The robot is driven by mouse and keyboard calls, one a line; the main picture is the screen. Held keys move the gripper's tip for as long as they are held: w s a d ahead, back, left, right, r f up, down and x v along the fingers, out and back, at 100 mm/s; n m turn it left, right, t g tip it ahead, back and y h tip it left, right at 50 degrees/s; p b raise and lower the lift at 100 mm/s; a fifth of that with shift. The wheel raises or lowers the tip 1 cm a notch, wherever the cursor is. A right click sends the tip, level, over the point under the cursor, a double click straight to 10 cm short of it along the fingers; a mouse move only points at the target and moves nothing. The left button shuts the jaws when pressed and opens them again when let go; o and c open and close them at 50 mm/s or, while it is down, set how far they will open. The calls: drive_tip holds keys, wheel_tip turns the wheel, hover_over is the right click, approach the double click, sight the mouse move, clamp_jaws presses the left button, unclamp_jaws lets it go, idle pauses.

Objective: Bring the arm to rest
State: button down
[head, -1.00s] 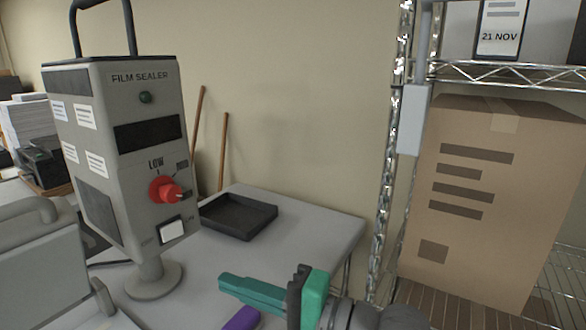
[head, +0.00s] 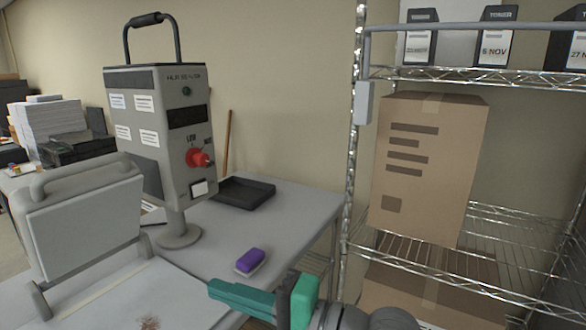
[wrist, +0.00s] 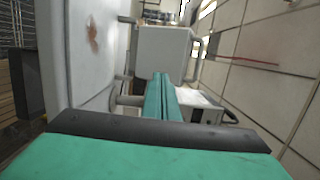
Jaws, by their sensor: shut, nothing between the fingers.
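My gripper (head: 214,289) is at the lower middle of the head view, with its teal fingers pointing left. It is empty, and the fingers lie together; they also show side by side in the wrist view (wrist: 161,96). In the head view it appears in front of the table's near edge, apart from the purple block (head: 250,260) on the table. The grey film sealer (head: 163,140) stands upright further back, with a red knob (head: 198,158) on its front. The rest of my arm is mostly out of frame.
A grey table (head: 285,205) holds a black tray (head: 245,193) and a lidded press (head: 85,225) at left. A wire shelf (head: 440,262) with a large carton (head: 425,165) stands at right. Paper stacks (head: 50,128) stand far left. A brownish stain (head: 149,323) marks the press's bed.

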drive_tip(key=w+d+f+m+t+h, duration=0.1)
drive_tip(key=w+f+m+t+h, duration=0.2)
drive_tip(key=f, duration=0.5)
drive_tip(key=w+d+f+m+t+h, duration=0.1)
drive_tip(key=w+f+m+t, duration=0.2)
drive_tip(key=f+t, duration=0.35)
drive_tip(key=s+d+f+m+h, duration=0.1)
drive_tip(key=s+d+f+h, duration=0.25)
drive_tip(key=f, duration=0.55)
drive_tip(key=s+d+f+m+h, duration=0.15)
drive_tip(key=f+h, duration=0.25)
drive_tip(key=f, duration=0.4)
drive_tip(key=s+d+f+n+h, duration=0.2)
drive_tip(key=s+f, duration=0.3)
drive_tip(key=s, duration=0.2)
drive_tip(key=s+d+f+n+h, duration=0.2)
drive_tip(key=s+f+h, duration=0.15)
drive_tip(key=s, duration=0.35)
drive_tip(key=s+n, duration=0.8)
drive_tip(key=s, duration=0.7)
drive_tip(key=shift+s+a+r+n, duration=0.15)
drive_tip(key=shift+s+a+n, duration=0.15)
drive_tip(key=shift+n, duration=0.05)
